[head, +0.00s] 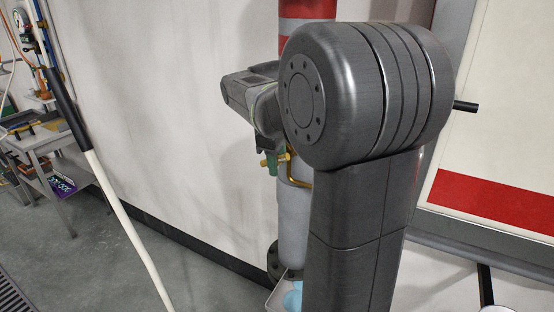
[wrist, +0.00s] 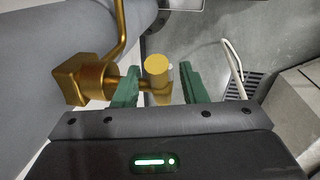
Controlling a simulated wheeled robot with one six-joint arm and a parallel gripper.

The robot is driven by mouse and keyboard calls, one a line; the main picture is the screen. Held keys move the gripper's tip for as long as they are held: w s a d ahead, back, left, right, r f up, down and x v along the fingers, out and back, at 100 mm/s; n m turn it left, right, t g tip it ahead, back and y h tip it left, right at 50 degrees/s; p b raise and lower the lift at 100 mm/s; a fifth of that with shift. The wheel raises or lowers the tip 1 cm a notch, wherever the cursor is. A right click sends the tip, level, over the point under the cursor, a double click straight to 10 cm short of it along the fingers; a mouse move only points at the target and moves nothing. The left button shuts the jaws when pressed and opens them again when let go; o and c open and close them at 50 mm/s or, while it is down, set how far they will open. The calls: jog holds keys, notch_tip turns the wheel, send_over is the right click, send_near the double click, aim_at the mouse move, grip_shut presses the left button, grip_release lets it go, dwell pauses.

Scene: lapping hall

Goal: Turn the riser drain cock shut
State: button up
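The drain cock (wrist: 92,82) is brass and sits on the side of the grey riser (wrist: 50,50) in the wrist view. A short stem runs from its body to a round-ended brass handle (wrist: 158,84). My gripper (wrist: 159,72) has its green fingers apart, with the handle between them. The left finger lies by the stem; a gap shows between handle and right finger. Contact on the left is unclear. In the head view, my arm hides much of the riser (head: 293,212), and part of the brass cock (head: 267,161) shows beside my gripper (head: 273,166).
A bent brass pipe (head: 301,178) leaves the riser. A pale tray (head: 280,298) with something blue stands at its foot. A white pole with a dark grip (head: 125,220) crosses the left. A grey bench (head: 45,143) stands far left. Floor (head: 200,270) between is clear.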

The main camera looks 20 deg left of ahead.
jog(key=shift+c, duration=0.2)
grip_shut()
jog(key=shift+y+b, duration=0.35)
jog(key=shift+y, duration=0.05)
jog(key=shift+d+f+y+b, duration=0.1)
jog(key=shift+f+y+b, duration=0.15)
jog(key=shift+y+b, duration=0.95)
jog(key=shift+t+y+b, duration=0.3)
jog(key=shift+y+b, duration=0.8)
jog(key=shift+r+y+b, duration=0.1)
jog(key=shift+y+b, duration=0.25)
jog(key=shift+y, duration=0.05)
